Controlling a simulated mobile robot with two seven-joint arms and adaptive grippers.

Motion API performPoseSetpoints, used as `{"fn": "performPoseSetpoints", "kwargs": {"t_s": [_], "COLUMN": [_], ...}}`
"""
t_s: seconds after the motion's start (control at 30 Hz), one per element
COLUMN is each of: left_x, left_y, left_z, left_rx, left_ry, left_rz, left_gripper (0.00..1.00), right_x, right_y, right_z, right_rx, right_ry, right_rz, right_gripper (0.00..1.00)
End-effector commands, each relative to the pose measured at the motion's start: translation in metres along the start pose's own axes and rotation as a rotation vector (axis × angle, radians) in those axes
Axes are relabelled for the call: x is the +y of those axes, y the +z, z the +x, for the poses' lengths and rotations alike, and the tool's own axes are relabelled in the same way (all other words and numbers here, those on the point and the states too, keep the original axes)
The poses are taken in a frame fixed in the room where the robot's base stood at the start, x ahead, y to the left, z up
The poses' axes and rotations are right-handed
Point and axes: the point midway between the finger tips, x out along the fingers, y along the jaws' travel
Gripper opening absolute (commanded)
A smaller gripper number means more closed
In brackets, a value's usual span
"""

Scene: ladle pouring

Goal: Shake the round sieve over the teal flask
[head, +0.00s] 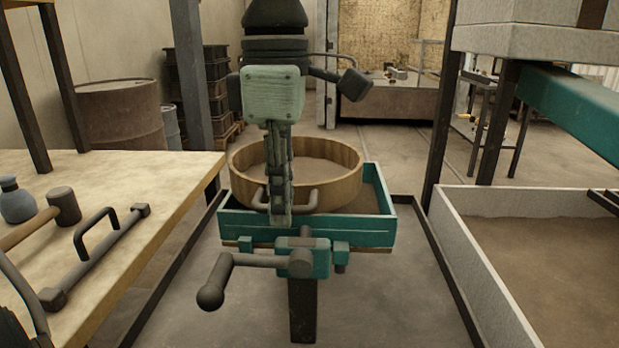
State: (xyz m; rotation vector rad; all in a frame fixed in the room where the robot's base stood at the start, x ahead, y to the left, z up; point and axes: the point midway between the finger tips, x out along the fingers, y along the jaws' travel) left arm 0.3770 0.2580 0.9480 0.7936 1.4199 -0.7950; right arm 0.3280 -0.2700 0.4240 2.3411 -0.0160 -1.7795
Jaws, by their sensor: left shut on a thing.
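The round sieve (345,168) has a light wooden hoop with a brown-grey inside and a curved metal handle on its near side. My left gripper (280,208) comes down from above with pale green and dark parts. Its fingers, seen edge-on, are shut on the sieve's handle. The teal flask (350,231) is a rectangular open frame below the sieve, with brown material showing at its right side. The sieve looks level and overlaps the flask's left and middle part. I cannot tell the gap between them. My right gripper is not in view.
A teal clamp with a dark lever (247,261) stands in front of the flask. The left bench (170,180) carries a small bottle (17,202), a mallet (64,205) and a long-handled bar (100,258). A pale sand bin (480,262) stands right.

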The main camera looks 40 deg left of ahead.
Motion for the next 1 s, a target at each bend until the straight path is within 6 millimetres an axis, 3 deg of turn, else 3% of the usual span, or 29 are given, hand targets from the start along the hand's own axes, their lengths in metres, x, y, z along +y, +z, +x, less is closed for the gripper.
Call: {"fn": "performPoseSetpoints", "kwargs": {"t_s": [0.17,0.5,0.73,0.8,1.0], "left_x": [0.0,0.0,0.0,0.0,0.0], "left_y": [0.003,0.046,0.048,0.048,0.048], "left_z": [0.0,0.0,0.0,0.0,0.0], "left_rx": [0.003,0.003,0.0,0.0,0.0], "left_ry": [0.001,0.0,0.0,0.0,0.0], "left_rz": [0.0,0.001,0.001,0.0,0.0], "left_gripper": [0.0,0.0,0.0,0.15,0.38], "right_x": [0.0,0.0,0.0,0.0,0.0], "right_y": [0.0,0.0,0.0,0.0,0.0], "right_z": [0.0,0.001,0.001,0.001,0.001], "right_rx": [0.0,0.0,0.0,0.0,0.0], "right_ry": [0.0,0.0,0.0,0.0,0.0], "right_rz": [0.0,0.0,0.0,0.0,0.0], "right_gripper": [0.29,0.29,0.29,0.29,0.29]}}
